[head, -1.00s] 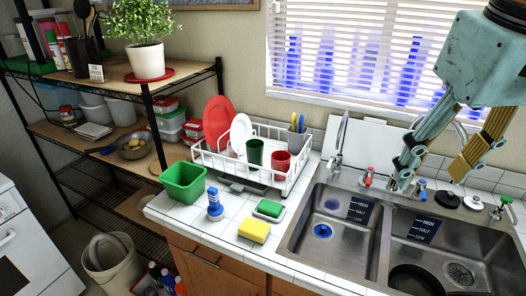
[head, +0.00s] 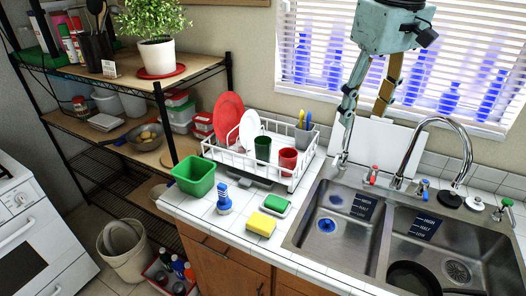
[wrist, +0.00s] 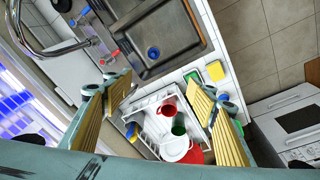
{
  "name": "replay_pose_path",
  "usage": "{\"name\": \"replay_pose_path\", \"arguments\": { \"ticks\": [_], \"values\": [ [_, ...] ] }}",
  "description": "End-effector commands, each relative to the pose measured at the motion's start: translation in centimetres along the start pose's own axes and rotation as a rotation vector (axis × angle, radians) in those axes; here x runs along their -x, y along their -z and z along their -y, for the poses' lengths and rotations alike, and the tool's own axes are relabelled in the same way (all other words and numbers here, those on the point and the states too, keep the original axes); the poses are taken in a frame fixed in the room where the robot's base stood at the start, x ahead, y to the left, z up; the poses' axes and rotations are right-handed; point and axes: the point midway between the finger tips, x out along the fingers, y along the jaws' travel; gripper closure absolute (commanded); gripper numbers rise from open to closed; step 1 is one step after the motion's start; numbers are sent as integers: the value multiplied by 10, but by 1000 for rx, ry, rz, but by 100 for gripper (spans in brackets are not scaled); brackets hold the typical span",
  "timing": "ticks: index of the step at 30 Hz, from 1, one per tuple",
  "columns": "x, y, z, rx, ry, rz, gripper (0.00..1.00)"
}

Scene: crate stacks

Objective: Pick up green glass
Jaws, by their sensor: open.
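The green glass (head: 263,149) stands upright in the white dish rack (head: 292,183), between the plates and a red cup (head: 288,158). In the wrist view the green glass (wrist: 179,124) shows below the red cup and close to the white plate. My gripper (head: 363,118) is open and empty. In the head view it hangs to the right of the rack and higher, in front of the window and white board. In the wrist view its two fingers (wrist: 158,82) stand wide apart, with the rack and glass seen between them.
The faucet (head: 410,145) rises over the sink (head: 352,225) at right.

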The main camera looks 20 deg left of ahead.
Motion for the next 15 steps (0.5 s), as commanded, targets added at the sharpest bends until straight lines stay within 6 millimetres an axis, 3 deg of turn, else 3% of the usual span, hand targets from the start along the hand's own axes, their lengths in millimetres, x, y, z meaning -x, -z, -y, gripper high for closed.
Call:
{"name": "replay_pose_path", "arguments": {
  "ticks": [15],
  "values": [
    [-35, 112, 10, 203, 35, 38, 48]
  ]
}}
